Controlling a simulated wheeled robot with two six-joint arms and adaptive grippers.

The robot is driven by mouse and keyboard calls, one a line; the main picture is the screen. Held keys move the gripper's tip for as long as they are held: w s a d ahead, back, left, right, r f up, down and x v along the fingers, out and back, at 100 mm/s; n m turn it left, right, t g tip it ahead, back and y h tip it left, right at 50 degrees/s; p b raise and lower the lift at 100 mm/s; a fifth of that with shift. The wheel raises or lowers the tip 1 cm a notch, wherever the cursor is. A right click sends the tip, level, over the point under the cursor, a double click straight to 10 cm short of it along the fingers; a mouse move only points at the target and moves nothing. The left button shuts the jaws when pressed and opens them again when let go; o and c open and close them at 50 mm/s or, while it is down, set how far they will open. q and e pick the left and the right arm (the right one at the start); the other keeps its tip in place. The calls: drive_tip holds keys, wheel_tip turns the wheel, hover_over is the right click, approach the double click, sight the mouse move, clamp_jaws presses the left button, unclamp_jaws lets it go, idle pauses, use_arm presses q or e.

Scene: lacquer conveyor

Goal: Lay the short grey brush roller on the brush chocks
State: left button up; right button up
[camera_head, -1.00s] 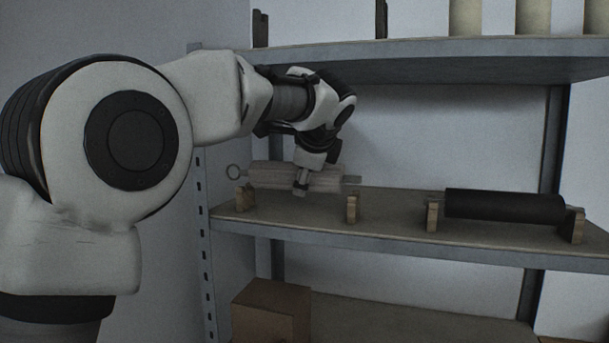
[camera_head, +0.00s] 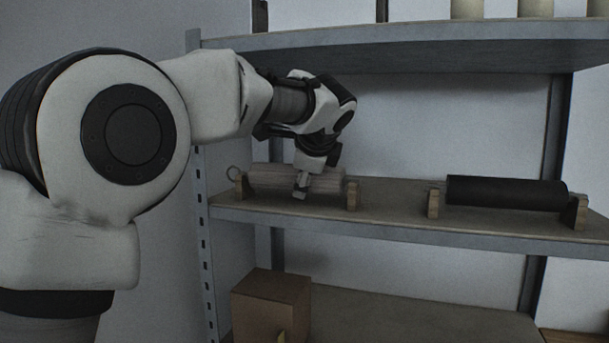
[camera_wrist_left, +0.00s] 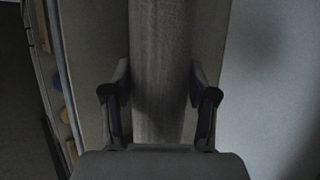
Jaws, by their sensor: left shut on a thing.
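The short grey brush roller (camera_head: 268,179) lies level between the two wooden brush chocks on the middle shelf, the left chock (camera_head: 241,186) and the right chock (camera_head: 352,194). Its ring end is at the left chock and its other end at the right chock. I cannot tell whether its ends bear fully on them. My left gripper (camera_head: 301,190) is shut on the roller near its middle, from above. In the left wrist view the roller (camera_wrist_left: 160,70) runs between the two fingers. My right gripper is not in view.
A black roller (camera_head: 505,192) rests on another pair of chocks at the right of the middle shelf (camera_head: 400,220). The upper shelf (camera_head: 450,52) is close above my wrist. A cardboard box (camera_head: 270,308) stands below.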

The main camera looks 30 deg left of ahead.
use_arm(q)
drive_tip(key=o, duration=1.6)
drive_tip(key=v, duration=0.7)
drive_tip(key=shift+s+d+r, duration=0.1)
drive_tip(key=shift+d+r, duration=0.05)
